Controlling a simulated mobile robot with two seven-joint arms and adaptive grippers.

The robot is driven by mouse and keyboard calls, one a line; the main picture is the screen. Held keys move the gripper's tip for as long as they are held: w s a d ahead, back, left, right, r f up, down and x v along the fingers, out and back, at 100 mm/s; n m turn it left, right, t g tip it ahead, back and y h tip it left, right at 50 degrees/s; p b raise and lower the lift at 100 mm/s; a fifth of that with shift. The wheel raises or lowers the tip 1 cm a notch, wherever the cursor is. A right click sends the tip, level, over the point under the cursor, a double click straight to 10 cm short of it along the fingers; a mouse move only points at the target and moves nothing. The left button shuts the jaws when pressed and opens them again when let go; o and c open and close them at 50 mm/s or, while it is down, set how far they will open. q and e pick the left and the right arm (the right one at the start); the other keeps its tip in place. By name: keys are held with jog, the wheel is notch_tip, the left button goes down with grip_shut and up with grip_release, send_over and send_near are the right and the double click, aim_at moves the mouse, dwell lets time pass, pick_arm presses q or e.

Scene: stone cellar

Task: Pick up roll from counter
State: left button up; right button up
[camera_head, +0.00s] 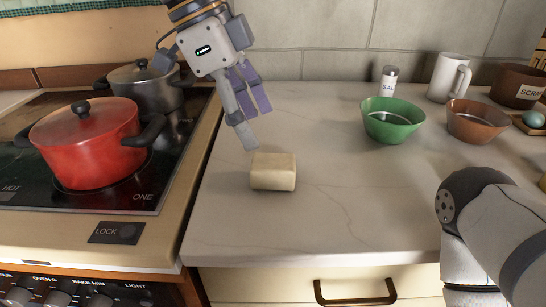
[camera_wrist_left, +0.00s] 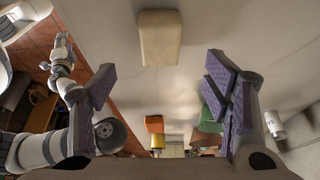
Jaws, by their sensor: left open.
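The roll, a pale beige block with rounded edges (camera_head: 273,171), lies on the light marble counter (camera_head: 330,215), right of the stove. In the left wrist view the roll (camera_wrist_left: 160,38) is at the top centre, beyond the gap between the fingertips. My left gripper (camera_head: 257,124) is open and empty, just above and behind the roll, not visibly touching it. Its two purple-padded fingers stand wide apart in the wrist view (camera_wrist_left: 160,85). My right arm shows at the right of the head view, its gripper out of that frame; the wrist view shows that arm at left, its jaws unclear.
A red pot (camera_head: 88,145) and a grey pot (camera_head: 146,88) stand on the stove (camera_head: 120,197) at left. A green bowl (camera_head: 391,122), brown bowl (camera_head: 476,123), salt shaker (camera_head: 389,80) and white mug (camera_head: 448,78) stand at back right. Counter around the roll is clear.

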aim_at(272, 161)
pick_arm(q)
jog(key=x, duration=0.9)
jog(key=shift+a, duration=0.1)
jog(key=c, duration=1.2)
